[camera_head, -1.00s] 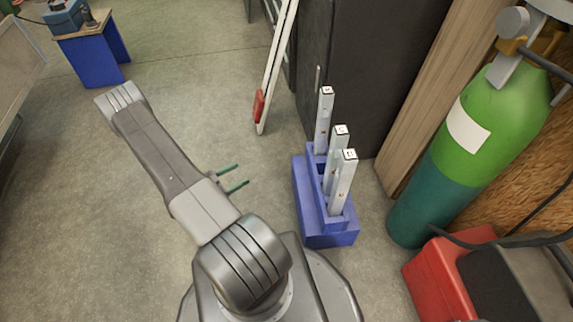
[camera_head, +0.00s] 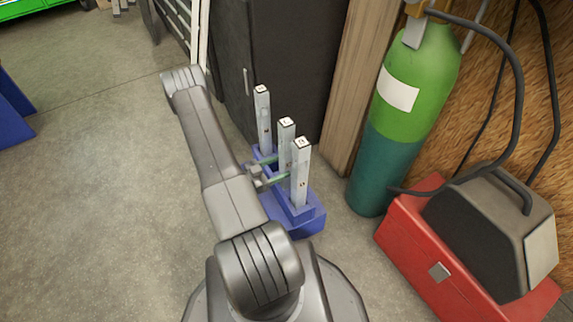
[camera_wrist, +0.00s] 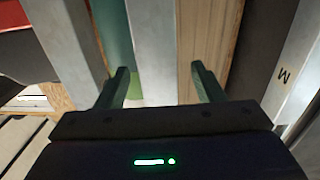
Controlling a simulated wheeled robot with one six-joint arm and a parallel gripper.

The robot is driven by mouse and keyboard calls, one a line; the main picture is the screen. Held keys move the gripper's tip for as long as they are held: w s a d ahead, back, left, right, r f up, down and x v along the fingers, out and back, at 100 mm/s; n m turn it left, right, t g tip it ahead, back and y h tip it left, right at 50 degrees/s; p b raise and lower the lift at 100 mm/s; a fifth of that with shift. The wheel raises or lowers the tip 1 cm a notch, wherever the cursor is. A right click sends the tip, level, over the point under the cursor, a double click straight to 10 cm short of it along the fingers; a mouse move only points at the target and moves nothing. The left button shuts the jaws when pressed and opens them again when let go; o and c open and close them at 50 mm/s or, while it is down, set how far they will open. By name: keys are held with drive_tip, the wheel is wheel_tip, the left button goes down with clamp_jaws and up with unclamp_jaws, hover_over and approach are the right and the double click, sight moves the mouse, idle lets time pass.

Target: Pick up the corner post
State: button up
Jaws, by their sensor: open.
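Three upright pale metal posts stand in a row in a blue rack (camera_head: 310,222), each with a small lettered cap: a far post (camera_head: 262,112), a middle post (camera_head: 286,138) and a near post (camera_head: 301,170). I cannot tell from the letters which is the corner post. My gripper (camera_head: 277,168) is open at the middle post, with its green fingers pointing right. In the wrist view the middle post (camera_wrist: 150,45) shows between and beyond the fingertips (camera_wrist: 161,78). Another post stands left (camera_wrist: 65,40) and one marked M (camera_wrist: 297,70) stands right. Contact cannot be told.
A green gas cylinder (camera_head: 395,130) and a wooden board (camera_head: 350,90) stand behind the rack. A red box (camera_head: 420,240) with a dark machine (camera_head: 490,215) is at right. A dark cabinet (camera_head: 290,60) stands behind. Open floor (camera_head: 100,170) lies left.

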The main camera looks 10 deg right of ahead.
sight(292, 124)
drive_tip(key=shift+b+x, duration=0.8)
drive_tip(key=shift+x, duration=1.9)
drive_tip(key=shift+s+r, duration=0.1)
clamp_jaws()
drive_tip(key=shift+r, duration=0.1)
wheel_tip(292, 124, up, 18)
drive_tip(key=p, duration=0.5)
drive_tip(key=shift+p, duration=0.35)
